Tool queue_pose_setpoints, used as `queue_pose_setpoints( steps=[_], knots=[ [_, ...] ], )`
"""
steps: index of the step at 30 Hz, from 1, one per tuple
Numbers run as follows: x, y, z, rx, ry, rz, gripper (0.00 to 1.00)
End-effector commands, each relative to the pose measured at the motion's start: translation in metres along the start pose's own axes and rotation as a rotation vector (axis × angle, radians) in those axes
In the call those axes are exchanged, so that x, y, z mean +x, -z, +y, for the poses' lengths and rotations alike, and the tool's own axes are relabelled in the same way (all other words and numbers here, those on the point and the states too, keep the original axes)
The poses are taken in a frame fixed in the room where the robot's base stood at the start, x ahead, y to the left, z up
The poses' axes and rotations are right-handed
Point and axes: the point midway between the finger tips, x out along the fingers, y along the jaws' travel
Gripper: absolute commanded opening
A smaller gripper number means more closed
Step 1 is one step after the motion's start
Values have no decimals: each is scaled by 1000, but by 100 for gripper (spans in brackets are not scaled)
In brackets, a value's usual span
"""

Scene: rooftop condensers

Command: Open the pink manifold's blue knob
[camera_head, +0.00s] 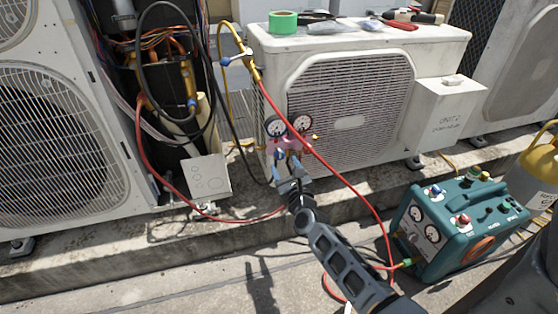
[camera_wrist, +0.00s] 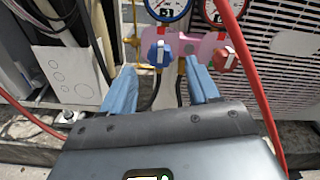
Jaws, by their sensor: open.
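The pink manifold (camera_head: 285,145) hangs in front of the middle condenser, with two round gauges on top. In the wrist view its pink body (camera_wrist: 195,44) runs across the upper right. Its blue knob (camera_wrist: 159,54) faces me at the left end, and a red knob (camera_wrist: 223,59) sits at the right, partly behind a red hose. The blue knob (camera_head: 279,155) also shows small in the head view. My gripper (camera_wrist: 159,88) is open and empty, its two blue fingers apart below the blue knob and short of it. In the head view my gripper (camera_head: 291,175) is just below the manifold.
A red hose (camera_head: 335,175) crosses in front of the manifold's right side. The middle condenser (camera_head: 440,42) stands behind it. A teal recovery machine (camera_head: 450,235) stands at right. An opened condenser with black hoses is at left, with a grey panel (camera_head: 206,177) beside it.

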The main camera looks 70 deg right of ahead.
Motion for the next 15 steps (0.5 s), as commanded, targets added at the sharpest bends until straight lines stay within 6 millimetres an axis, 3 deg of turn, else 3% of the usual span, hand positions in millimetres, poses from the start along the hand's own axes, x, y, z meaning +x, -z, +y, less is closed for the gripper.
queue_pose_setpoints(
  steps=[9, 15],
  knots=[
    [48, 1, 1, -2, 0, -2, 60],
    [65, 0, 0, -3, 0, -2, 60]
  ],
)
